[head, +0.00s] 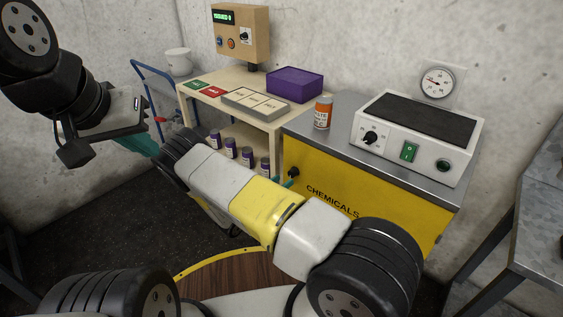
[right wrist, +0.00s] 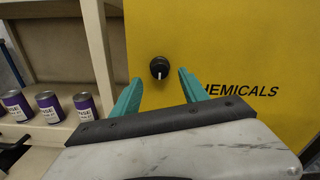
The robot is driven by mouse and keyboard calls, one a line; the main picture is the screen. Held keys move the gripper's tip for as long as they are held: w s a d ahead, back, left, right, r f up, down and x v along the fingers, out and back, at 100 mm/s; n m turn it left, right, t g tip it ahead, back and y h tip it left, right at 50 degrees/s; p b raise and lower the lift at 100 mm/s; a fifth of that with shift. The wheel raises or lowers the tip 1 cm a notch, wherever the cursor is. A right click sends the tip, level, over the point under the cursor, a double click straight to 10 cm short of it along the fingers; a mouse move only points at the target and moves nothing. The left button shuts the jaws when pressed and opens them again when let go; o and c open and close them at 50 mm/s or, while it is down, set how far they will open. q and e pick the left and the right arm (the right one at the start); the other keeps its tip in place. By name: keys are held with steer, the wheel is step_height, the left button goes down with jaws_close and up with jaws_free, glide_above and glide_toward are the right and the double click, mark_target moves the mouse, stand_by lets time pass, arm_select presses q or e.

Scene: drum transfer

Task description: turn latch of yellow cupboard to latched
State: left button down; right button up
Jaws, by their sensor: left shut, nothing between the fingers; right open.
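The yellow cupboard (head: 370,197) with the word CHEMICALS stands at centre right; its door (right wrist: 230,45) fills much of the right wrist view. Its latch is a round black knob (right wrist: 159,68) with a white line that looks about vertical, in its lower half. The latch also shows in the head view (head: 293,172). My right gripper (right wrist: 159,77) is open, its teal fingers apart on either side below the knob. Whether the tips touch the door cannot be told.
An orange jar (head: 322,113) and a white hotplate unit (head: 418,135) stand on the cupboard's grey top. A wooden shelf bench (head: 200,94) beside it holds purple-labelled cans (right wrist: 50,106) and a purple box (head: 294,84). A metal table (head: 545,220) stands at right.

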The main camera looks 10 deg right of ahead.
mark_target(290, 175)
steer(key=shift+x, duration=2.35)
steer(key=shift+c, duration=0.4)
jaws_close()
